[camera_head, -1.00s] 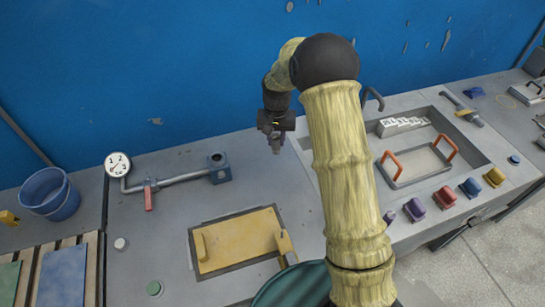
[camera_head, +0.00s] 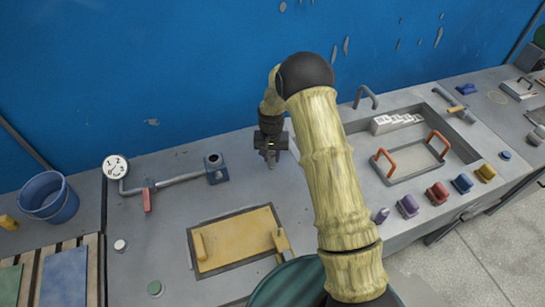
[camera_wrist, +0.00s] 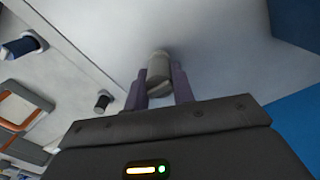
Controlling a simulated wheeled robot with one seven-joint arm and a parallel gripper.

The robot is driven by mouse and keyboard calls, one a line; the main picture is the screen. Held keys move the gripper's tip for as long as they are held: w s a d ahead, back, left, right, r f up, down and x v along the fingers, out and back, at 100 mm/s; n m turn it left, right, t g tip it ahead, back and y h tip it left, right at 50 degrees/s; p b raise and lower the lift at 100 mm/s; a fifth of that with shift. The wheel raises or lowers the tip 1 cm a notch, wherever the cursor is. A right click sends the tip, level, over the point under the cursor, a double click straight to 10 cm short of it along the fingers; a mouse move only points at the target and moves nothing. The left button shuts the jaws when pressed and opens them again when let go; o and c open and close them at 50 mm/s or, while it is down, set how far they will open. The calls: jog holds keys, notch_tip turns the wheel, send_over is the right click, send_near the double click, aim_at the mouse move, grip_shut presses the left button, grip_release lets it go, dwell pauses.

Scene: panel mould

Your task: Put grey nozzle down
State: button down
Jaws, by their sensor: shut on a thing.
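The grey nozzle (camera_wrist: 158,70) is a small rounded grey piece. In the wrist view it sits between the two purple-grey fingers of my gripper (camera_wrist: 160,86), which is shut on it. The nozzle tip is small and dark there. I cannot tell whether it touches the bench.
A yellow panel (camera_head: 235,240) lies in front. A sink (camera_head: 462,150) with an orange-handled tray (camera_head: 408,160) is at the right. The blue wall (camera_head: 180,70) is close behind.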

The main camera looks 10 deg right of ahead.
aim_at(272, 154)
jog(key=shift+w+f, duration=0.1)
jog(key=shift+f, duration=0.65)
jog(key=shift+s, duration=0.2)
jog(key=shift+f, duration=0.15)
jog(key=c, duration=1.2)
grip_release()
jog(key=shift+w, duration=0.1)
notch_tip(272, 154, up, 12)
jog(key=b, duration=0.3)
jog(key=shift+r, duration=0.25)
